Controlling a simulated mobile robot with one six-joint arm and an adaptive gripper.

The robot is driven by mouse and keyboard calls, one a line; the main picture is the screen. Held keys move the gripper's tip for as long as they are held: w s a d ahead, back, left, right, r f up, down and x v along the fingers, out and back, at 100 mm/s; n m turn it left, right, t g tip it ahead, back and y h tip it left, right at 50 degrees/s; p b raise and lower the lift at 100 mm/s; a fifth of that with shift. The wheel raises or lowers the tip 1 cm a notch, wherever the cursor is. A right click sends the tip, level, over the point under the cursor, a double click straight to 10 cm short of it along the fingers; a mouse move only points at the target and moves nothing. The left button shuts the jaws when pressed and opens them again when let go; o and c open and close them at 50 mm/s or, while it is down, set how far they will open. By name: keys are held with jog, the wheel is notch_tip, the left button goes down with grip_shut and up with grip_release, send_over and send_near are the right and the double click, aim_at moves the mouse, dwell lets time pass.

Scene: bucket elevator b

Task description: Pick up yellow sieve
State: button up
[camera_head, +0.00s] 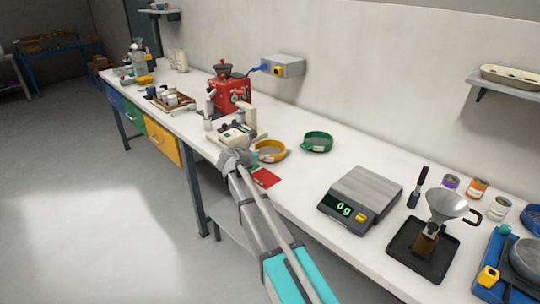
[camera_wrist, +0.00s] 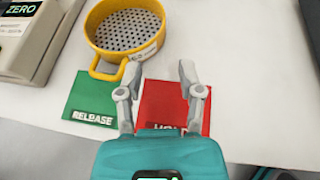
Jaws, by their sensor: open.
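The yellow sieve (camera_head: 269,156) sits on the white bench in the head view, left of a green sieve (camera_head: 317,141). In the wrist view the yellow sieve (camera_wrist: 126,32) is a round pan with a perforated grey bottom and a loop handle (camera_wrist: 108,70) pointing down-left. My gripper (camera_wrist: 160,80) is open and empty, with its fingertips just below the sieve's rim in the picture. The handle lies to the left of the fingers. I cannot tell the height of the fingers above the bench. In the head view my wrist partly covers the sieve's surroundings.
A green RELEASE card (camera_wrist: 95,100) and a red card (camera_wrist: 175,105) lie under the fingers. A beige device (camera_head: 238,134) stands left of the sieve, with a red machine (camera_head: 229,91) behind. A scale (camera_head: 361,197) stands to the right. Bare bench lies between sieve and scale.

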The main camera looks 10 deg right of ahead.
jog(key=b+x, duration=0.3)
jog(key=x, duration=0.4)
jog(key=shift+w+d+f, duration=0.15)
jog(key=shift+f, duration=0.1)
jog(key=shift+w+d+f, duration=0.15)
jog(key=shift+w+d, duration=0.2)
jog(key=shift+d, duration=0.05)
jog(key=shift+w+d+f+b, duration=0.25)
jog(key=shift+f+b, duration=0.1)
jog(key=shift+b, duration=0.15)
jog(key=b+x, duration=0.2)
jog(key=x, duration=0.1)
jog(key=shift+d+f, duration=0.2)
jog(key=shift+f, duration=0.1)
jog(key=shift+w+d+f, duration=0.1)
jog(key=shift+w+d, duration=0.15)
jog(key=shift+d, duration=0.05)
